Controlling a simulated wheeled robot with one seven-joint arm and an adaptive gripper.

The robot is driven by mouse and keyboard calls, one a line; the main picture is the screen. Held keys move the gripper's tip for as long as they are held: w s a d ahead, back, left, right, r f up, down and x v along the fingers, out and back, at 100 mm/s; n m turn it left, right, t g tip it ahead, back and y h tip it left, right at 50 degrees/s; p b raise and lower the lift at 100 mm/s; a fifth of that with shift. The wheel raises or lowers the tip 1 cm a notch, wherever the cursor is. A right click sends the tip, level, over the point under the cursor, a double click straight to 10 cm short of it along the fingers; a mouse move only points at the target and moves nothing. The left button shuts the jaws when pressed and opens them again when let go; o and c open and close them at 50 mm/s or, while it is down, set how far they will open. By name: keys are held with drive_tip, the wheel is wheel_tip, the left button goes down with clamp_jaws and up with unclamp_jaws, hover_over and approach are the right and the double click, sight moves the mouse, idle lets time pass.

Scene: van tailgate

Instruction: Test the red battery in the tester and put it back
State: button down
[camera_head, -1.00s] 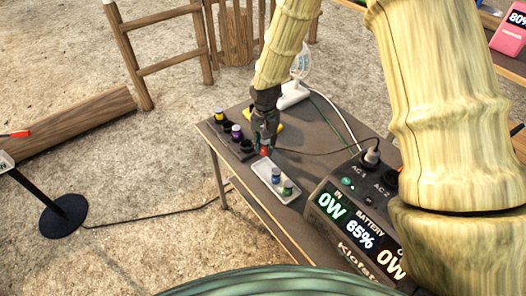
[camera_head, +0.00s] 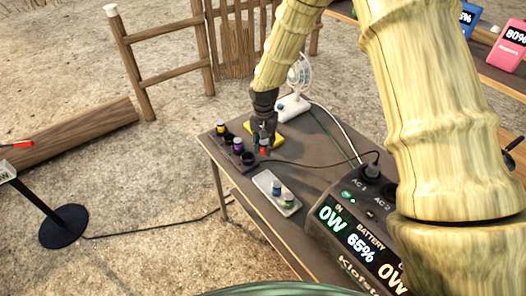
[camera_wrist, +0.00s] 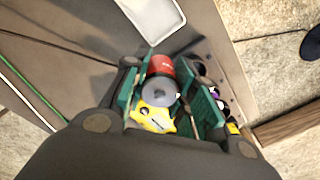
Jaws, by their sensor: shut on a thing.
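My gripper (camera_head: 263,137) is shut on the red battery (camera_head: 264,151) and holds it upright over the small table, between the white tray and a yellow item. In the wrist view the red battery (camera_wrist: 162,66) shows its grey round end between the green finger pads (camera_wrist: 165,100). The yellow item (camera_head: 292,133), possibly the tester, lies just behind my gripper and is partly hidden by it; it also shows in the wrist view (camera_wrist: 152,118). A dark holder strip (camera_head: 228,155) with several round sockets is to the left. The white tray (camera_head: 266,181) holds a blue and a green battery.
A power station (camera_head: 352,222) reading 65% fills the table's near right, with a cable plugged in. A white fan (camera_head: 298,78) stands at the back. Cables cross the tabletop. The table's left edge is close to the holder strip.

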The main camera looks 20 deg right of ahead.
drive_tip(key=w+d+b, duration=0.1)
drive_tip(key=w+d, duration=0.1)
drive_tip(key=w, duration=1)
drive_tip(key=w+d+b, duration=0.2)
drive_tip(key=w, duration=1.1)
drive_tip(key=shift+w+d, duration=0.2)
drive_tip(key=shift+w, duration=0.05)
drive_tip(key=shift+f, duration=0.15)
drive_tip(key=shift+f+b, duration=0.85)
drive_tip(key=shift+f, duration=1.25)
drive_tip(key=shift+f+b, duration=0.6)
drive_tip(key=shift+f, duration=0.75)
drive_tip(key=shift+s+f, duration=0.15)
drive_tip(key=shift+f, duration=0.1)
drive_tip(key=c, duration=1.1)
unclamp_jaws()
drive_tip(key=shift+f, duration=0.15)
